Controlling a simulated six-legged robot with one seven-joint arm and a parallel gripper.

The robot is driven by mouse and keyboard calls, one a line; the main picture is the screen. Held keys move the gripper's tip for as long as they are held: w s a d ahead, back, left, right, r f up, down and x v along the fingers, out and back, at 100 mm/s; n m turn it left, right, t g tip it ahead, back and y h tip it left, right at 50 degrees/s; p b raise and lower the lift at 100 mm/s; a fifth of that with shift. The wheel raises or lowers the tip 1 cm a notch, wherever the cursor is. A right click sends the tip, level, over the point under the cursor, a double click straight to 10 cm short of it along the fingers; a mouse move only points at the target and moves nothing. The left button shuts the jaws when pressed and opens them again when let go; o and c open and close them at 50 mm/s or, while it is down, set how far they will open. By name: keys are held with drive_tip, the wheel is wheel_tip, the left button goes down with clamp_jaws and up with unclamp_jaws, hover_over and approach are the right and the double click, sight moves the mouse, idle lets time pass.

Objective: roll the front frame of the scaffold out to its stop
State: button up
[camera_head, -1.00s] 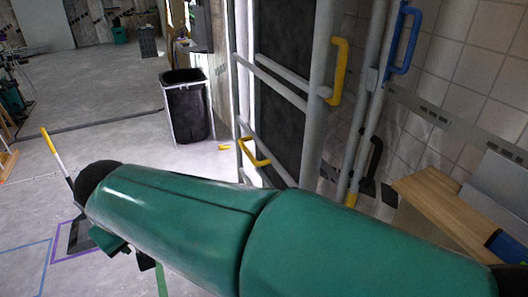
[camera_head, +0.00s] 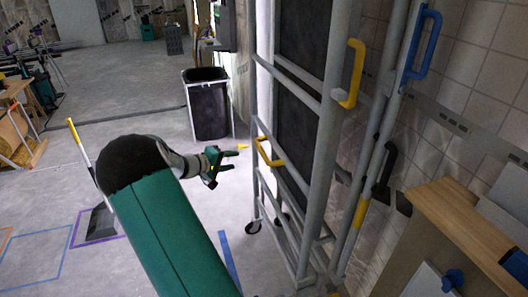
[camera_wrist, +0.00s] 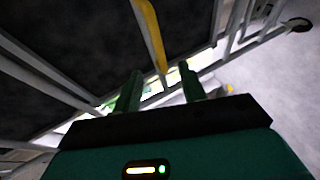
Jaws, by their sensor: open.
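The scaffold is a tall structure of grey tubes, with a frame (camera_head: 322,165) nearest me and dark panels behind its rails. A low yellow handle (camera_head: 268,152) is on its left side and another yellow handle (camera_head: 355,75) is higher on the right post. A blue handle (camera_head: 424,45) is on a tube further right. My gripper (camera_head: 235,160) is open and empty, a little left of the low yellow handle and apart from it. In the wrist view, a yellow bar (camera_wrist: 150,36) lies just beyond my open fingers (camera_wrist: 160,86).
Casters (camera_head: 252,228) show under the scaffold. A black bin (camera_head: 210,108) stands behind my gripper. A wooden-topped bench (camera_head: 465,215) is at the right. A dustpan (camera_head: 100,222) with a yellow handle is at the left. The floor left of the scaffold is mostly clear, with blue tape.

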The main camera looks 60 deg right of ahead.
drive_tip(key=s+d+f+h, duration=0.1)
drive_tip(key=s+d+f, duration=0.1)
drive_tip(key=d, duration=0.6)
drive_tip(key=s+d+f+h, duration=0.1)
drive_tip(key=s+d+f, duration=0.2)
drive_tip(key=d, duration=0.6)
drive_tip(key=shift+s+d+n+g, duration=0.3)
drive_tip(key=shift+n, duration=0.1)
drive_tip(key=shift+f, duration=0.1)
drive_tip(key=shift+c, duration=0.2)
clamp_jaws()
